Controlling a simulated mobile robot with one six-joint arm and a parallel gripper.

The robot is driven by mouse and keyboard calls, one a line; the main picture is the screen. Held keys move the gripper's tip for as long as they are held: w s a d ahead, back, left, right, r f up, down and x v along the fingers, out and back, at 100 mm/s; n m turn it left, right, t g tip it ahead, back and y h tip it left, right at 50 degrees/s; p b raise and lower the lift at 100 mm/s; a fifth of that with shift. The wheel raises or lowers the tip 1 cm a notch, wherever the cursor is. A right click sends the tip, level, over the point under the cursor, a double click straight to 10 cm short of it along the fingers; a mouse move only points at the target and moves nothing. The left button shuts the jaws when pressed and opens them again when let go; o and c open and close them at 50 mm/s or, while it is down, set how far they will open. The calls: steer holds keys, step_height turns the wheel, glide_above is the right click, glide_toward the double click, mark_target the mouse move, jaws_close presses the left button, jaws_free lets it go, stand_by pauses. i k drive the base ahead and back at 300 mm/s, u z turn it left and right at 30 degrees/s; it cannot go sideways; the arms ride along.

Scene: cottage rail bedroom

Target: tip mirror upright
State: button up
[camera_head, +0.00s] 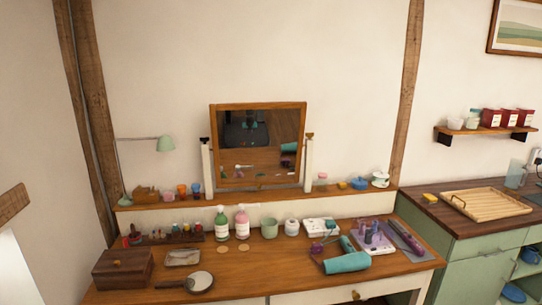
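A mirror (257,106) in a wooden frame hangs between two pale posts (309,162) with dark knobs, on the raised shelf at the back of the dressing table (230,270). Its frame looks wider at the top than at the bottom. The glass reflects part of the tabletop, a teal object and a dark shape. The exact tilt is hard to tell from this one view. My gripper is not directly in view.
Pump bottles (221,224), a teal hair dryer (346,263), a hand mirror (199,282) and a wooden box (122,268) crowd the tabletop. The table's front middle is partly clear.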

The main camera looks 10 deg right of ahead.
mark_target(259, 144)
steer(key=u, duration=0.15)
steer(key=i, duration=0.95)
steer(key=z, duration=1.05)
steer(key=k, duration=0.1)
steer(key=u, duration=2.7)
